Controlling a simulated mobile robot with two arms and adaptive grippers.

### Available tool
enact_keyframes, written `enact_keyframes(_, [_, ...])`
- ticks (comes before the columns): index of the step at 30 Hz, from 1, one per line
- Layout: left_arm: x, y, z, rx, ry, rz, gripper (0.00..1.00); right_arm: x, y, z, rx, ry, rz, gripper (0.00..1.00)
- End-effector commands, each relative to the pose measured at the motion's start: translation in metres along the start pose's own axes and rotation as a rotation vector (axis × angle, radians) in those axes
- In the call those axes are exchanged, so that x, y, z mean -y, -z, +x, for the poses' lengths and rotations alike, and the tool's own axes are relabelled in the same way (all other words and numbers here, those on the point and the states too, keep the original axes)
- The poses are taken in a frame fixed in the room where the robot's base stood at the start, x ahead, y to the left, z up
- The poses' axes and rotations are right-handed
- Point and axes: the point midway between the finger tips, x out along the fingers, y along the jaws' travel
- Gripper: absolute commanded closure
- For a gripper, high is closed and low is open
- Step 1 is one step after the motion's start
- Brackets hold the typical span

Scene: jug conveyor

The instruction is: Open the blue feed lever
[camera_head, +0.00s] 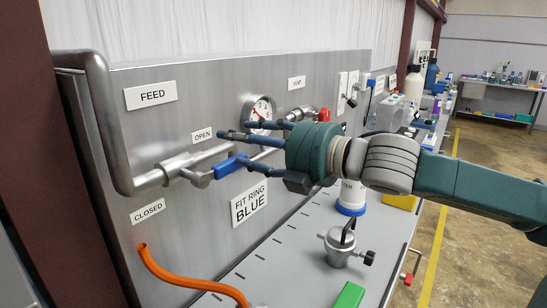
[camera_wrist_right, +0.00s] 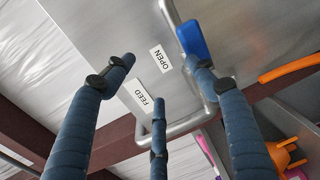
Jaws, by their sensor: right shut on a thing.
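The blue feed lever (camera_head: 231,165) sits on the feed pipe's valve, below the OPEN label (camera_head: 202,134) and up and right of the CLOSED label (camera_head: 148,210). Its handle points right, roughly along the pipe. My right gripper (camera_head: 236,148) is at the lever, its dark blue fingers reaching left from the teal wrist. In the right wrist view the lever (camera_wrist_right: 192,40) touches the right-hand finger of my gripper (camera_wrist_right: 160,75). The gripper is shut on the lever with its fingers still well spread. My left gripper is not in view.
The steel feed pipe (camera_head: 100,110) bends down the panel's left side. A gauge (camera_head: 262,110) and red-handled vent valve (camera_head: 323,115) are behind my gripper. An orange hose (camera_head: 190,280), metal jug lid (camera_head: 340,246) and green block (camera_head: 349,296) are on the bench below.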

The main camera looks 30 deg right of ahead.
Motion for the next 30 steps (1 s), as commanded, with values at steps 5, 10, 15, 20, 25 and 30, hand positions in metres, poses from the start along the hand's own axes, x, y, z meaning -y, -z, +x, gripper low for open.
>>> enact_keyframes(5, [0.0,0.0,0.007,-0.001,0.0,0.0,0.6,0.006,0.0,-0.013,0.002,0.01,0.003,0.48])
enact_keyframes(10, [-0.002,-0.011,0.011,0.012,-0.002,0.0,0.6,0.009,0.0,-0.024,0.003,0.015,0.005,0.48])
enact_keyframes(15, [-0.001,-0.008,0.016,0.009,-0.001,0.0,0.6,0.012,0.0,-0.035,0.001,0.017,0.008,0.48])
enact_keyframes(20, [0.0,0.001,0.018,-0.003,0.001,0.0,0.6,0.012,0.001,-0.047,0.001,0.017,0.009,0.48])
enact_keyframes(25, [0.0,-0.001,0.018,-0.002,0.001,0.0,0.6,0.013,0.001,-0.058,0.001,0.018,0.008,0.48])
enact_keyframes(30, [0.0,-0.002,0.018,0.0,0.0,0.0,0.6,0.014,0.001,-0.066,0.0,0.018,0.013,0.48])
